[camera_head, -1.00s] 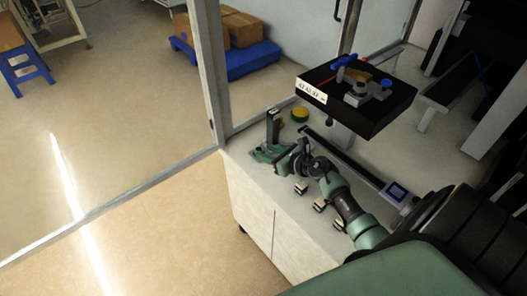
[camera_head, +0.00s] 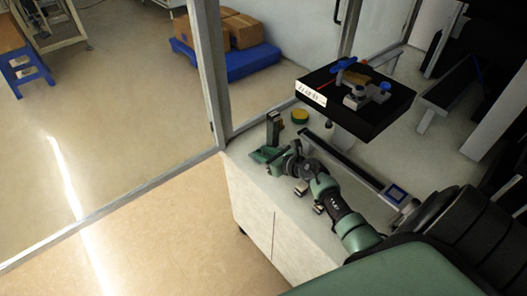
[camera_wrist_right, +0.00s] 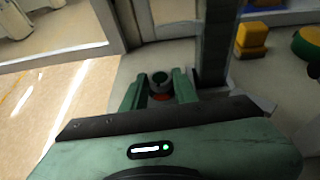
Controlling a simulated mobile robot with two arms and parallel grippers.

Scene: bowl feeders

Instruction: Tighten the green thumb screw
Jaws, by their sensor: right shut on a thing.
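My right gripper (camera_head: 266,156) is low over the left end of the pale bench, next to a dark upright post (camera_head: 273,128). In the right wrist view, its two green fingers (camera_wrist_right: 160,92) are closed on either side of a small round dark green knob, the green thumb screw (camera_wrist_right: 159,77). Something reddish shows just below the knob, between the fingers. In the head view the screw is hidden by the gripper. My left gripper is not in view.
A green and yellow round button (camera_head: 299,116) sits behind the post. A raised black box (camera_head: 350,112) with metal and blue parts stands over the bench. A glass partition frame (camera_head: 210,80) rises at the bench's left end. A small blue-screened device (camera_head: 396,193) is to the right.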

